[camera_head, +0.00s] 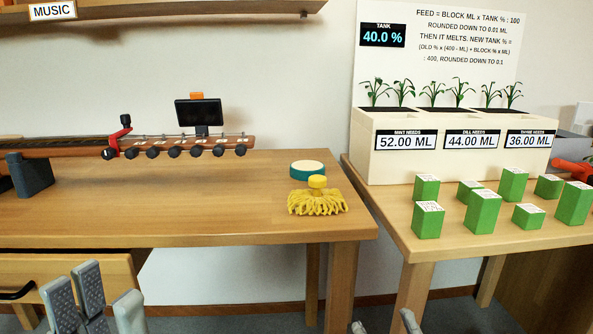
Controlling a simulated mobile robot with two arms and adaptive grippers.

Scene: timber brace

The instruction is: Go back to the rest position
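My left gripper (98,296) is at the lower left, in front of the wooden table (225,215) and beside its drawer. Its grey fingers point up and stand apart with nothing between them. My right gripper (384,323) shows only as two grey fingertips at the bottom edge, well apart, below the gap between the two tables. No object shows between them; the rest of it is out of frame.
A guitar neck (180,146) with a clip-on tuner lies on the left table, near a yellow mop-like item (317,197) and a round teal-rimmed tin (307,169). The right table holds a planter (395,160) and several green blocks (428,220). An open drawer (65,275) juts out near my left gripper.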

